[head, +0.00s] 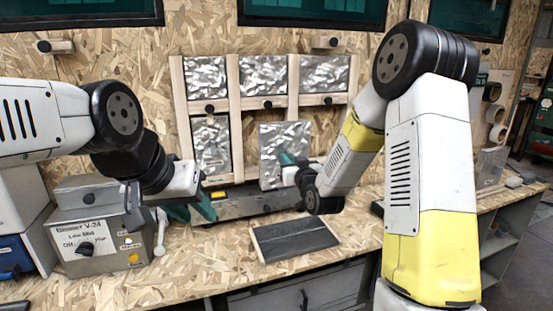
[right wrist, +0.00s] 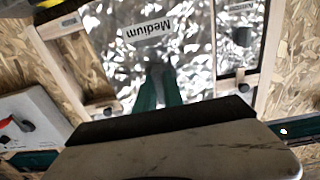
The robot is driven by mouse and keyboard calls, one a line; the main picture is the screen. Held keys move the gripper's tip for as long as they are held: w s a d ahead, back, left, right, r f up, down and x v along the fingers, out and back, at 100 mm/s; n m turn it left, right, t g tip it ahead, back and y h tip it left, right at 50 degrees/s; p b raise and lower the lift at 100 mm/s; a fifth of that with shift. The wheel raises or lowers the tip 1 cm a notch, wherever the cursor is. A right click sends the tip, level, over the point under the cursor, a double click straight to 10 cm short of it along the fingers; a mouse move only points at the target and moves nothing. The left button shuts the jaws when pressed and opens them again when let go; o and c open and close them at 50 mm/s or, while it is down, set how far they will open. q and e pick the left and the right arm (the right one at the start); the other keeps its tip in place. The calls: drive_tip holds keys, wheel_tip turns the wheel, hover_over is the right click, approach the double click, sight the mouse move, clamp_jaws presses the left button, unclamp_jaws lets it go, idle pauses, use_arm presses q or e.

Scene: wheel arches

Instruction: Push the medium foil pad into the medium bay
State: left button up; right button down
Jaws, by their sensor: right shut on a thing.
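The medium foil pad (head: 278,138) is a crinkled silver sheet standing roughly upright in front of the lower part of the wooden frame (head: 236,125). In the right wrist view the pad (right wrist: 110,60) carries a label reading "Medium", seen upside down. My right gripper (head: 290,160) is shut on the pad, and its teal fingers (right wrist: 160,88) show against the foil. I cannot tell how far the pad is from the bay behind it. My left gripper (head: 193,208) is open and empty above the bench, left of the pad.
Other foil pads fill the frame's upper row (head: 262,75) and lower left bay (head: 211,145). Dark knobs stick out along the frame. A grey box (head: 95,225) stands at the left of the bench, and a dark board (head: 293,238) lies in front. The front right of the bench is clear.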

drive_tip(key=a+x, duration=0.2)
drive_tip(key=x, duration=1.5)
drive_tip(key=shift+s+r+y, duration=0.15)
drive_tip(key=shift+s+y, duration=0.15)
drive_tip(key=shift+s, duration=0.05)
idle(0.4)
drive_tip(key=shift+w+a, duration=0.2)
idle(0.6)
drive_tip(key=c, duration=1.4)
unclamp_jaws()
drive_tip(key=shift+o, duration=0.2)
drive_tip(key=v, duration=1.5)
drive_tip(key=shift+s+d+r, duration=0.15)
drive_tip(key=shift+s, duration=0.2)
